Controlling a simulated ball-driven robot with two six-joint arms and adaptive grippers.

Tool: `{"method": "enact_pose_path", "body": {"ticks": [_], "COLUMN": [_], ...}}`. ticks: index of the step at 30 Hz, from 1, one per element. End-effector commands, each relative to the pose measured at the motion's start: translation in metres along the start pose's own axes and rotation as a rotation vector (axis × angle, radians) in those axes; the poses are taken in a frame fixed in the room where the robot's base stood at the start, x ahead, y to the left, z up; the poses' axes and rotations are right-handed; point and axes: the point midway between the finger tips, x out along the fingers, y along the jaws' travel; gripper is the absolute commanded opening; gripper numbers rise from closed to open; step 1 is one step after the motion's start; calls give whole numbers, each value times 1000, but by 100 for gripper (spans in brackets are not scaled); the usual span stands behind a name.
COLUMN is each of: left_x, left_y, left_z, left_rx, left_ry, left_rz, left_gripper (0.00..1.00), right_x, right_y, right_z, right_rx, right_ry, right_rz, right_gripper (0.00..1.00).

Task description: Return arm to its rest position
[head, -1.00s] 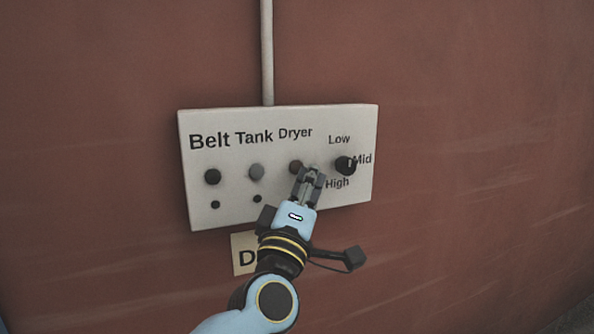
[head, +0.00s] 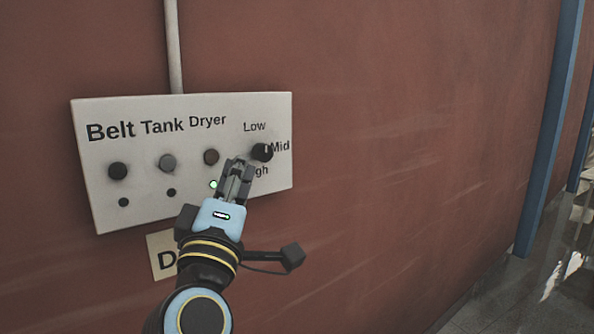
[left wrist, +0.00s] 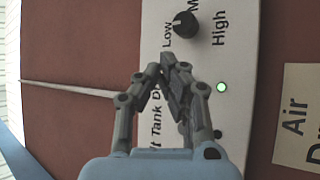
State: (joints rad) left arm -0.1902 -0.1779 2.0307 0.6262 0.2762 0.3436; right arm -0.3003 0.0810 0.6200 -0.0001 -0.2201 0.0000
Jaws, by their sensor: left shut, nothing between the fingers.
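My left gripper (head: 236,170) is shut and empty in front of the white control panel (head: 105,212). In the head view it covers part of the panel between the Dryer button (head: 211,157) and the dark selector knob (head: 262,152), and hides part of the word High. The left wrist view shows the closed fingers (left wrist: 172,68) close to the knob (left wrist: 185,24). I cannot tell whether they touch the panel. My right gripper is out of view.
The panel is on a red-brown wall (head: 400,110), with a pipe (head: 173,45) rising above it. A tan label (head: 160,262) is below the panel, partly hidden by my arm. A blue post (head: 548,130) stands at the right. Open floor (head: 490,300) shows at the lower right.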

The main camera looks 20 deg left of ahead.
Motion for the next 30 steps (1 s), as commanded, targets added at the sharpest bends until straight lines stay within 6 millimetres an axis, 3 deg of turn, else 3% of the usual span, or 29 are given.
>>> {"method": "enact_pose_path", "body": {"ticks": [6, 12, 16, 19, 23, 26, 30], "left_x": [18, 36, 38, 28, -3, -35, -94], "left_y": [-12, -28, -38, -55, -112, -170, -256], "left_z": [-13, -27, -29, -25, -5, 17, 50], "left_rx": [-14, -14, -15, -11, 34, 107, 243], "left_ry": [6, 9, 8, 2, -42, -113, -258], "left_rz": [-20, -17, -20, -30, -99, -175, -297], "left_gripper": [0, 0, 0, 0, 0, 0, 0], "right_x": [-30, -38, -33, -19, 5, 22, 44], "right_y": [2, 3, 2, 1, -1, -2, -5], "right_z": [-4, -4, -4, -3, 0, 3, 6], "right_rx": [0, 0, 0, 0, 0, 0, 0], "right_ry": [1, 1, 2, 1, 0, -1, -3], "right_rz": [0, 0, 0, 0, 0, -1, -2], "right_gripper": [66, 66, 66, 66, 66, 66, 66]}}
